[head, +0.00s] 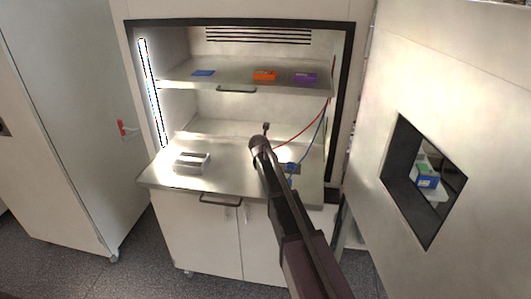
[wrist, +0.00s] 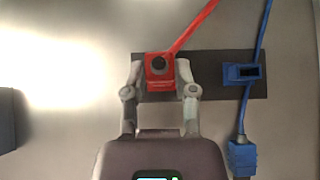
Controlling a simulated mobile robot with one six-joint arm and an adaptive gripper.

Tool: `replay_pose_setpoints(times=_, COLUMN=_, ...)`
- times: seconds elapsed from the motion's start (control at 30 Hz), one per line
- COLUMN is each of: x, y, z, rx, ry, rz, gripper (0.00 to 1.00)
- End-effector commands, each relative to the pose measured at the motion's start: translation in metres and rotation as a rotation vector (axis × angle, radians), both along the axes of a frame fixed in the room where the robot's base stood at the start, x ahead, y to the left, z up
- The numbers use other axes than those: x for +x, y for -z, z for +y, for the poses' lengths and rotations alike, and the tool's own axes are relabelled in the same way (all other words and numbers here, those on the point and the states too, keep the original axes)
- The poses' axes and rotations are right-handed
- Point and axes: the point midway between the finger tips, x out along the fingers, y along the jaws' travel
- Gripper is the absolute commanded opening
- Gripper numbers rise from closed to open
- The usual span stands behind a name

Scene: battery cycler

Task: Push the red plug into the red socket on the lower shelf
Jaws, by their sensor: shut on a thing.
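In the wrist view my gripper (wrist: 160,74) has its two grey fingers on either side of the red plug (wrist: 158,84), shut on it. A red cable (wrist: 198,27) runs from it to the upper right. The red block shows a round dark spot on top and lies over the left part of a black strip (wrist: 212,76). I cannot tell the red socket apart from the plug here, nor how deep the plug sits. In the head view my arm hides the plug and the red socket; only the red cable (head: 303,136) shows.
Right of my gripper on the strip is a blue socket (wrist: 241,73), with a blue plug (wrist: 241,156) and cable apart below it. A grey metal block (head: 191,162) stands left on the lower shelf (head: 225,180). The upper shelf (head: 225,86) holds blue, orange and purple items.

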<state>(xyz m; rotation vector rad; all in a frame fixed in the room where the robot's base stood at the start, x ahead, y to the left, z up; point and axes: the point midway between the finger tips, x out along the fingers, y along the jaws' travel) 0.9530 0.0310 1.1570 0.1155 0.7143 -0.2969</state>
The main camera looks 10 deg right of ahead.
Motion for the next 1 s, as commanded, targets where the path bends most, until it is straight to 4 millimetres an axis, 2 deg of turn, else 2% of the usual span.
replay_pose_setpoints(times=0.87, x=0.0001, y=0.0075, z=0.0000, rx=0.000, ry=0.000, rz=-0.001, gripper=0.00)
replay_pose_setpoints(times=0.9, x=0.0001, y=0.0075, z=0.0000, rx=0.000, ry=0.000, rz=-0.001, gripper=0.42)
replay_pose_setpoints(times=1.0, x=0.0001, y=0.0075, z=0.0000, rx=0.000, ry=0.000, rz=-0.001, gripper=0.72)
